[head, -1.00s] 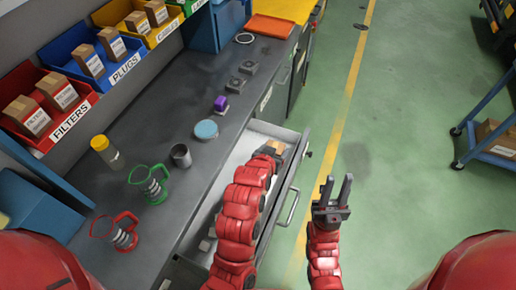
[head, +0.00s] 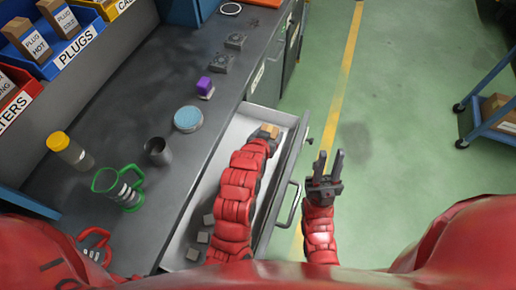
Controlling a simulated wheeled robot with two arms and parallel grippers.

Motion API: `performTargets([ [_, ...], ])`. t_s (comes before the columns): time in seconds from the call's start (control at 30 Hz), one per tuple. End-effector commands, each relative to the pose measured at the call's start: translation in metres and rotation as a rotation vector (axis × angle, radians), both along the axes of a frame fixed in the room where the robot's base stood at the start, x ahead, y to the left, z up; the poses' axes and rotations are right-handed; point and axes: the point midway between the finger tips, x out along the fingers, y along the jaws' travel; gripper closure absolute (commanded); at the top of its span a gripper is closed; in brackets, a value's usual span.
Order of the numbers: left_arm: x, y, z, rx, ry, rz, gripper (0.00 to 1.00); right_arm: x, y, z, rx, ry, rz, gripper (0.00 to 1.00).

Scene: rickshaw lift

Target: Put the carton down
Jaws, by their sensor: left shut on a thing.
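The small brown carton (head: 269,130) shows at the far end of the open drawer (head: 238,132), at the tip of my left arm. My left gripper (head: 265,137) is shut on it, and my own wrist hides most of the fingers. The carton is over or inside the drawer; I cannot tell whether it touches the bottom. My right gripper (head: 331,158) is open and empty, to the right of the drawer, above the green floor.
Several small grey blocks (head: 203,238) lie at the drawer's near end. The workbench (head: 150,95) holds a blue disc (head: 188,119), a dark cup (head: 158,151), a green-handled item (head: 120,186) and a yellow-capped jar (head: 70,151). A blue cart (head: 490,120) stands right. The floor between is clear.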

Motion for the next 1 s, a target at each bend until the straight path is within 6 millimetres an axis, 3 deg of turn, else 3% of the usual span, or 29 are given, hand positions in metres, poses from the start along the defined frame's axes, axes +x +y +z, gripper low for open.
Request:
performTargets([
  [0.2, -0.001, 0.001, -0.037, 0.002, 0.007, 0.002, 0.87, 0.000, 0.000, 0.014, 0.000, 0.000, 0.000, 0.71],
  [0.63, 0.000, 0.001, -0.077, 0.001, 0.004, 0.002, 0.87, 0.000, 0.000, 0.026, 0.000, 0.000, 0.000, 0.71],
  [1.0, -0.001, 0.001, -0.085, -0.001, 0.001, 0.002, 0.87, 0.000, 0.000, 0.023, 0.000, 0.000, 0.000, 0.71],
])
